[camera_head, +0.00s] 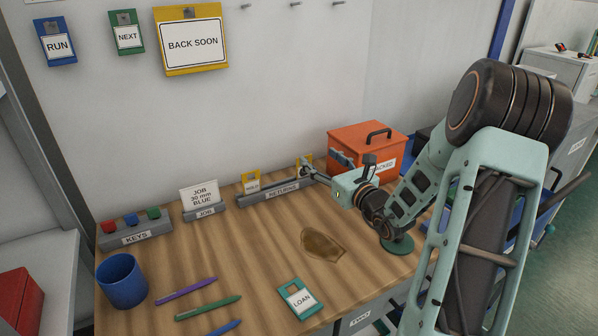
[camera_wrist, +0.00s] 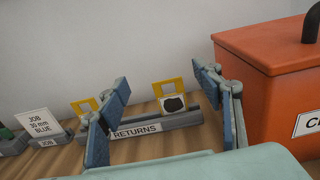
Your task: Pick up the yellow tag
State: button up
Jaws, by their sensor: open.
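Two small yellow tags stand in the grey RETURNS rack (camera_head: 275,195) at the back of the bench. The left yellow tag (camera_head: 251,176) has a white label; in the wrist view (camera_wrist: 78,106) it is partly hidden behind my left finger. The right yellow tag (camera_wrist: 172,88) has a white face with a black blot and shows between my fingers, apart from both. In the head view my gripper partly covers this right tag. My gripper (camera_head: 318,168) is open and empty at the rack's right end; it also shows in the wrist view (camera_wrist: 162,82).
An orange box (camera_head: 360,139) with a black handle stands close to my gripper's right. A JOB card (camera_head: 200,194) and KEYS rack (camera_head: 137,234) stand left. A larger yellow BACK SOON sign (camera_head: 192,68) hangs on the wall. A LOAN tag (camera_head: 300,299) and pens lie in front.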

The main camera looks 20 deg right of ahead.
jog(key=b, duration=0.1)
send_near(307, 178)
jog(key=w+r, duration=0.2)
jog(key=r, duration=0.1)
jog(key=shift+w+a+r, duration=0.15)
jog(key=shift+a+r, duration=0.05)
jog(key=shift+a, duration=0.05)
jog(key=shift+w+a+f, duration=0.1)
jog(key=shift+w+f, duration=0.05)
jog(key=shift+w, duration=0.25)
jog(key=shift+w+a+f, duration=0.1)
jog(key=shift+w+f, duration=0.1)
jog(key=shift+w, duration=0.2)
jog(key=shift+w+a, duration=0.2)
jog(key=shift+w, duration=0.75)
jog(key=shift+w+a, duration=0.15)
jog(key=shift+w, duration=0.85)
jog(key=shift+w+a, duration=0.2)
jog(key=shift+w, duration=0.75)
jog(key=shift+c, duration=0.3)
jog(key=c, duration=0.9)
